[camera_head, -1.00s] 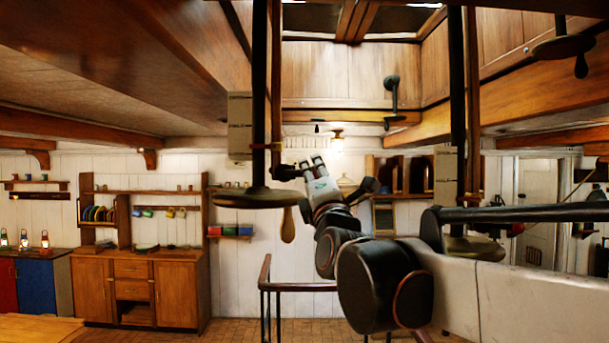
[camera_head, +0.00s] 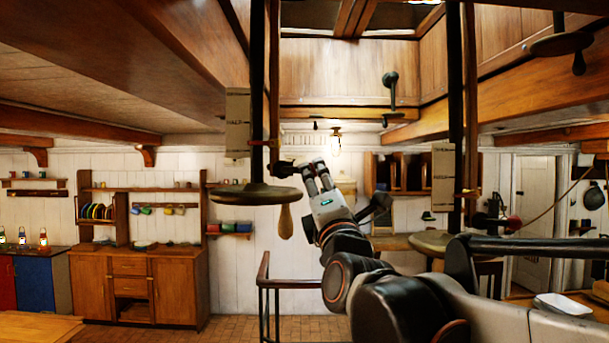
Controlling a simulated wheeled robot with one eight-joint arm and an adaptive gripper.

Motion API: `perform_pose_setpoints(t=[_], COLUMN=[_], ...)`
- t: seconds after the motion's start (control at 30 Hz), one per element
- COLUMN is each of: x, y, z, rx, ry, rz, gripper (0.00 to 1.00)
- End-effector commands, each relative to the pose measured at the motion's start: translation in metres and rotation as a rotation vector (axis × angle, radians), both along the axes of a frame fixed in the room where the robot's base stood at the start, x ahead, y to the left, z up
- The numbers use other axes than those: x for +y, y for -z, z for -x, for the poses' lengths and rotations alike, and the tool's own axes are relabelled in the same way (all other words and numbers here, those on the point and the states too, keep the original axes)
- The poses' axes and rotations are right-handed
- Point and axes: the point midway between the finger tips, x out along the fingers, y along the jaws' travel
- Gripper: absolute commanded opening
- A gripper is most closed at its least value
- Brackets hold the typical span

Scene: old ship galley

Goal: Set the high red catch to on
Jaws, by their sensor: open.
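A small red catch (camera_head: 263,143) sits high on the dark left post, just right of a pale plate (camera_head: 237,123) marked HALF. Its exact setting is too small to read. A second red piece (camera_head: 468,193) is lower on the right post, beside another pale plate (camera_head: 443,178). My gripper (camera_head: 312,166) is open and empty, with its two fingers pointing up. In the picture it is right of and a little below the high catch, apart from it. A short dark piece (camera_head: 283,168) shows between the post and my fingers; I cannot tell whether they touch.
A round handwheel (camera_head: 256,195) with a wooden grip (camera_head: 286,222) hangs below the catch, left of my gripper. Another wheel (camera_head: 430,241) is on the right post, near my arm. A dark railing (camera_head: 265,285) stands below. A wooden cabinet (camera_head: 135,285) is at the back left.

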Motion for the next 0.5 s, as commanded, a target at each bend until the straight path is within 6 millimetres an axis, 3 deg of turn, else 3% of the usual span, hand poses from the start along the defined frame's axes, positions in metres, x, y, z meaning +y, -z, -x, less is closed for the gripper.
perform_pose_setpoints(t=[0.2, 0.5], x=[-0.005, -0.008], y=[0.019, 0.028], z=[0.037, 0.055], rx=[0.000, 0.000], ry=[0.000, 0.000], rz=[-0.001, 0.000], gripper=[0.49, 0.49])
